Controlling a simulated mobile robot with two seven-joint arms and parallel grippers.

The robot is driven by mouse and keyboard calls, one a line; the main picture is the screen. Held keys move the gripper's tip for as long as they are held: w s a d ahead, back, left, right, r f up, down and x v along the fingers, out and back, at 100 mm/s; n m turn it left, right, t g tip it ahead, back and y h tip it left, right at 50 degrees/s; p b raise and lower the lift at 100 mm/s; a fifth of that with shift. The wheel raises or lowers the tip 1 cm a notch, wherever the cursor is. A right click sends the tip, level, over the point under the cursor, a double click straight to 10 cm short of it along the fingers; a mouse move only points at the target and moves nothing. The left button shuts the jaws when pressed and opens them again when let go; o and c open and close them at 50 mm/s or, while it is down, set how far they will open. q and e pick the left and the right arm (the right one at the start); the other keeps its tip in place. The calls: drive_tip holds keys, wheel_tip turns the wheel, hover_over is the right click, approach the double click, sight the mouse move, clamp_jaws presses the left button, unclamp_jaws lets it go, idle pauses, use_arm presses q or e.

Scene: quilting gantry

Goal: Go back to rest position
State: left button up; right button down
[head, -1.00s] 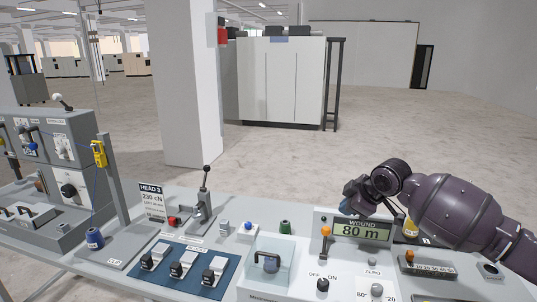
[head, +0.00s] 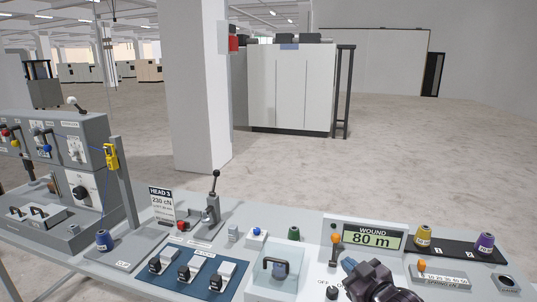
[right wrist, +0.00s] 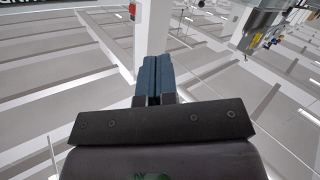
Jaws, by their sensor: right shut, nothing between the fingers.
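My right gripper (head: 350,266) is at the bottom of the head view, in front of the "WOUND 80 m" display (head: 372,238). It covers part of the panel around the switches there. In the right wrist view its two blue fingers (right wrist: 154,78) are pressed together with nothing between them. That view looks out across the hall, with the column behind the fingertips. My left gripper is not in view.
The grey bench carries a clear-covered box (head: 272,268), a blue switch board (head: 190,268), an upright lever (head: 213,200), and yellow (head: 424,236) and purple (head: 485,244) spools at right. A white column (head: 200,90) stands behind.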

drive_tip(key=s+d+f+m+g+h, duration=0.1)
drive_tip(key=s+d+f+m+h, duration=0.2)
drive_tip(key=s+f, duration=0.8)
drive_tip(key=s+d+f+m+g+h, duration=0.2)
drive_tip(key=s+d+f, duration=0.3)
drive_tip(key=s+f, duration=0.6)
drive_tip(key=s+m, duration=0.1)
drive_tip(key=s, duration=0.5)
drive_tip(key=shift+d+f+m+g+h+b, duration=0.2)
drive_tip(key=shift+m+g+h+b, duration=0.1)
drive_tip(key=shift+m+h+b, duration=0.1)
drive_tip(key=c, duration=1.8)
unclamp_jaws()
